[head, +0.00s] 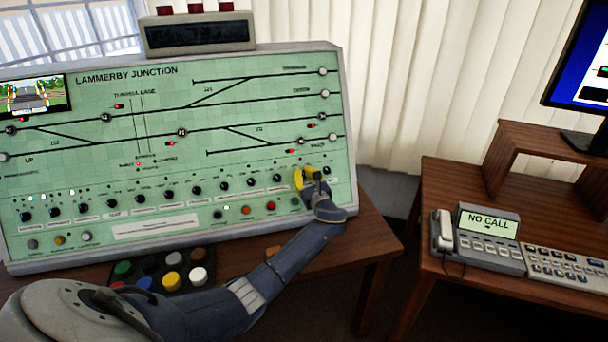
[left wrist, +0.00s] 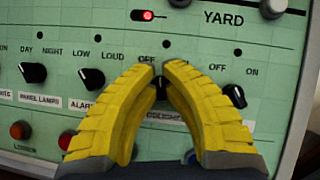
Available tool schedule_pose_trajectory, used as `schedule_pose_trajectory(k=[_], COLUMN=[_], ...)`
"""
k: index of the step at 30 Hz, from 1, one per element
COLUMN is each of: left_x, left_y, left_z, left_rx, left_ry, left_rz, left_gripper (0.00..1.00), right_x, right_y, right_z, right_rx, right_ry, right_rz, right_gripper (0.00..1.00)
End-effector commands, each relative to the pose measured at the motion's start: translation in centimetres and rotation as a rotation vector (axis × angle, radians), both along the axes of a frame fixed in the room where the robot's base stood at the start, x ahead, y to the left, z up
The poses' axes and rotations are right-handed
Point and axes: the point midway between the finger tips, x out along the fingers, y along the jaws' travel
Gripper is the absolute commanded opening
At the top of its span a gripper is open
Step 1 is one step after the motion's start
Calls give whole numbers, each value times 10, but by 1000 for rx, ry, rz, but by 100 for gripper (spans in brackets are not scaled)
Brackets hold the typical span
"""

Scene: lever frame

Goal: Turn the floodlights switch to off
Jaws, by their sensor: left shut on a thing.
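The green control panel (head: 100,155) reads LAMMERBY JUNCTION and carries a row of black rotary knobs. My left gripper (head: 303,176) reaches the right end of that row. In the left wrist view its yellow fingers (left wrist: 161,82) are closed around a black knob, the floodlights switch (left wrist: 161,90). The label below it (left wrist: 168,116) is partly covered and shows only the middle letters of the name. OFF shows at its upper left; its other position label is hidden behind a finger. The knob's pointer direction cannot be told. My right gripper is not in view.
Close beside the floodlights switch are the alarm knob (left wrist: 92,78) and an OFF/ON knob (left wrist: 235,95). Coloured buttons (head: 172,281) sit below the panel. A telephone (head: 478,238) and a keyboard (head: 570,268) are on the right desk.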

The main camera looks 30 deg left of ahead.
Motion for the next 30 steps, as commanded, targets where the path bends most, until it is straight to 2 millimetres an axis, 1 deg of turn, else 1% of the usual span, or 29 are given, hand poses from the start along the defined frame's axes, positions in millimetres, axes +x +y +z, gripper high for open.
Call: schedule_pose_trajectory(k=[6,15,30], left_x=[0,-1,-2], left_y=[0,1,2], left_z=[0,0,0], left_rx=[-109,-208,-254], left_ry=[-115,-225,-278], left_rz=[84,163,201], left_gripper=[0,0,0], right_x=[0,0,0], right_y=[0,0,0], right_z=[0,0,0], right_rx=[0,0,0], right_ry=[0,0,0], right_rz=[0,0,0], right_gripper=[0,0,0])
